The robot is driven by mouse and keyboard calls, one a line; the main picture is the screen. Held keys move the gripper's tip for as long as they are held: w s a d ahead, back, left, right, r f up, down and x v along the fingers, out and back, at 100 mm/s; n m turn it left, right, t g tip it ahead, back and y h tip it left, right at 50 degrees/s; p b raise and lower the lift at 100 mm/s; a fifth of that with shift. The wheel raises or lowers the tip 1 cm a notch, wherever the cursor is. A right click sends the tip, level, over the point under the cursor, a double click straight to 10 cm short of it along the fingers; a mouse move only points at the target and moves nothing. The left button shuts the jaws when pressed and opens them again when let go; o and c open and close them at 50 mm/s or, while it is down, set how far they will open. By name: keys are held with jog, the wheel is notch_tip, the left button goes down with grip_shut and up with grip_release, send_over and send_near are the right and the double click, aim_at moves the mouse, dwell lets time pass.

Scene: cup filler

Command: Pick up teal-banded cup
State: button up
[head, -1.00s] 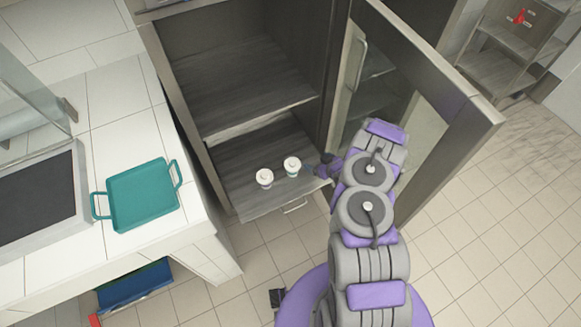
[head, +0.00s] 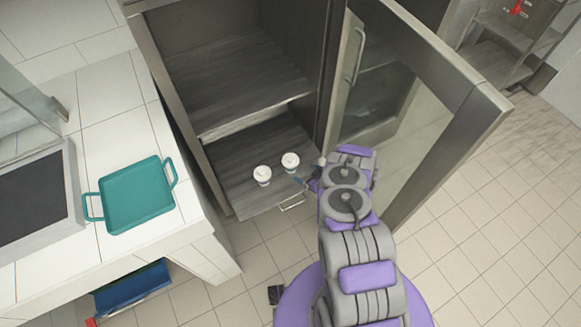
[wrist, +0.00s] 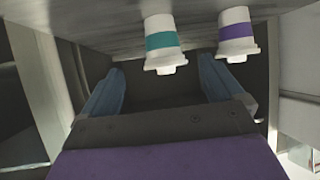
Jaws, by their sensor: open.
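The teal-banded cup (wrist: 163,42) is white with a lid and appears upside down in the wrist view. It is in line with the gap between my open blue fingers (wrist: 162,78), and nothing is gripped. In the head view, the right-hand cup (head: 290,162) on the lower cabinet shelf matches it, though its band is hard to see.
The cups stand on the lower shelf (head: 240,200) of an open cabinet, below another shelf (head: 235,85). The open glass door (head: 400,120) is close to my arm on the right. A counter with a teal tray (head: 138,197) is at left.

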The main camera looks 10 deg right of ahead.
aim_at(293, 166)
jog(key=b+x, duration=0.1)
jog(key=x, duration=0.3)
jog(key=shift+w+a, duration=0.1)
jog(key=shift+w, duration=0.05)
jog(key=shift+r+b+x, duration=0.15)
jog(key=shift+b+x, duration=0.5)
jog(key=shift+x, duration=0.7)
jog(key=shift+r+b+x, duration=0.15)
jog(key=shift+b+x, duration=0.5)
jog(key=shift+x, duration=0.7)
jog(key=shift+a+r, duration=0.1)
jog(key=shift+a, duration=0.05)
jog(key=c, duration=1.4)
jog(key=shift+w+r, duration=0.1)
